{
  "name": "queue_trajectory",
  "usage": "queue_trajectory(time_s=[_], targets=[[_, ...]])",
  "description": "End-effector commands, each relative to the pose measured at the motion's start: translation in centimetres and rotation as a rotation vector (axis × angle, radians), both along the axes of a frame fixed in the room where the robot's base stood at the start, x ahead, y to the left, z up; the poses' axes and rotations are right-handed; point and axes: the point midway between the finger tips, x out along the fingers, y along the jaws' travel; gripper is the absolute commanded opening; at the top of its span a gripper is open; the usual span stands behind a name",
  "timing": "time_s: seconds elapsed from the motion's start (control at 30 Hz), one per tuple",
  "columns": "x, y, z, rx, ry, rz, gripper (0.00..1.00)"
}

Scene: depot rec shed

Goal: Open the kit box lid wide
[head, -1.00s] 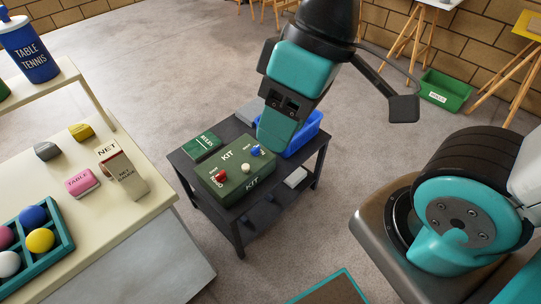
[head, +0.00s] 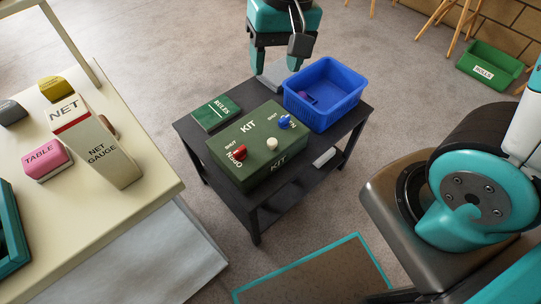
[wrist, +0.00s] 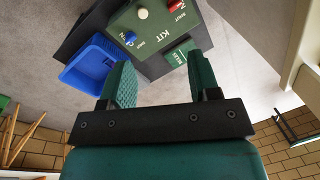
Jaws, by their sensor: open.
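The dark green kit box (head: 250,172) sits on a low black table with its lid down. Its top bears a red knob (head: 239,153), a white knob (head: 272,143) and a blue knob (head: 284,121), with SHUT and OPEN lettering by the red and blue ones. In the wrist view the kit box (wrist: 150,38) lies beyond the fingers, partly cut off by the top edge. My gripper (head: 275,67) is open and empty, behind the box and apart from it; its two fingers also show in the wrist view (wrist: 160,72).
A blue basket (head: 325,95) with a small purple thing inside stands right of the box. A green RULES book (head: 215,113) lies at its left. The black table (head: 340,130) has a lower shelf. A cream counter (head: 120,215) stands left; a green crate (head: 488,66) is far right.

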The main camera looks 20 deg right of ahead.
Motion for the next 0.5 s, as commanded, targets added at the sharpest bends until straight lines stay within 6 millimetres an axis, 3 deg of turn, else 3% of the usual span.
queue_trajectory(time_s=[0.03, 0.2, 0.5], targets=[[1.4, -0.4, -4.9, -0.030, 0.017, -0.077, 0.56], [4.6, -1.5, -11.1, -0.105, 0.035, -0.284, 0.56], [5.9, -2.0, -14.5, -0.142, 0.039, -0.379, 0.56]])
